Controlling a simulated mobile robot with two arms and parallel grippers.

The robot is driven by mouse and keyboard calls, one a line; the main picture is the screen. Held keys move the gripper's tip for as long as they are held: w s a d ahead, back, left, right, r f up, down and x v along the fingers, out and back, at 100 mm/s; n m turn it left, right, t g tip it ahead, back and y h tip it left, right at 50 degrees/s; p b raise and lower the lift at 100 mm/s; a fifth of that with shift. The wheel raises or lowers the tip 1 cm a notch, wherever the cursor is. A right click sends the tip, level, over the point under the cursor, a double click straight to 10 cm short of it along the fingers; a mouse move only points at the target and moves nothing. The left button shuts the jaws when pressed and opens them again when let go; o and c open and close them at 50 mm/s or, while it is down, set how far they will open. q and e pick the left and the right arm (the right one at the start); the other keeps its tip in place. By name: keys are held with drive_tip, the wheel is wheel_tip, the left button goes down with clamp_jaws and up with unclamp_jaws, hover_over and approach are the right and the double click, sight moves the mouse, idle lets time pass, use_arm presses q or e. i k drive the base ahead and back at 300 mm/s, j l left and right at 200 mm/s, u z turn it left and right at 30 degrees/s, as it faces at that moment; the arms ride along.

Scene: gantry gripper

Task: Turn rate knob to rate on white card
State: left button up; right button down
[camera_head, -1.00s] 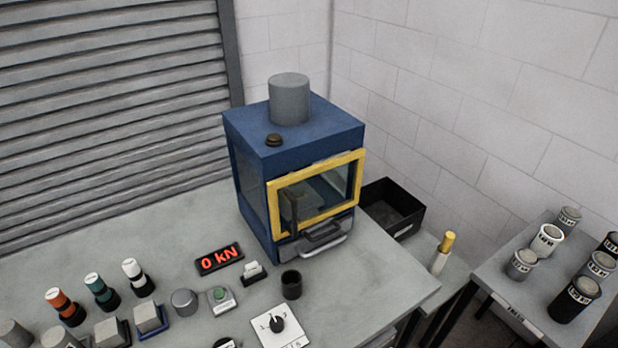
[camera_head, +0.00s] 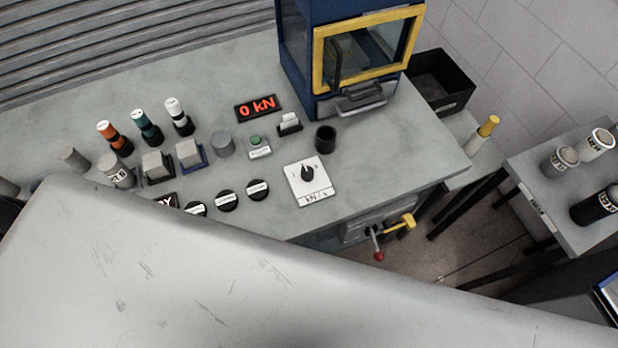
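The rate knob (camera_head: 307,173) is a black pointer knob on a white plate (camera_head: 310,192) with a scale and dark lettering along its lower edge. It lies on the grey bench near the front edge. A small white card stands in a black holder (camera_head: 289,124) behind the knob plate; its writing is too small to read. Neither gripper shows in the head view. A large pale grey surface covers the bottom left of the view and hides the front of the bench.
A blue machine (camera_head: 345,60) with a yellow-framed door stands behind. A red "0 kN" display (camera_head: 258,107), green button box (camera_head: 258,146), black cup (camera_head: 325,139) and several round labelled discs (camera_head: 227,201) surround the plate. A side table (camera_head: 560,200) with cans stands right.

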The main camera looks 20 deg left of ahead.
sight(307, 173)
drive_tip(key=i+l+u, duration=0.1)
drive_tip(key=l+u, duration=0.2)
drive_tip(key=u, duration=0.15)
drive_tip(key=l+u, duration=0.7)
drive_tip(key=u, duration=0.15)
drive_tip(key=i, duration=0.05)
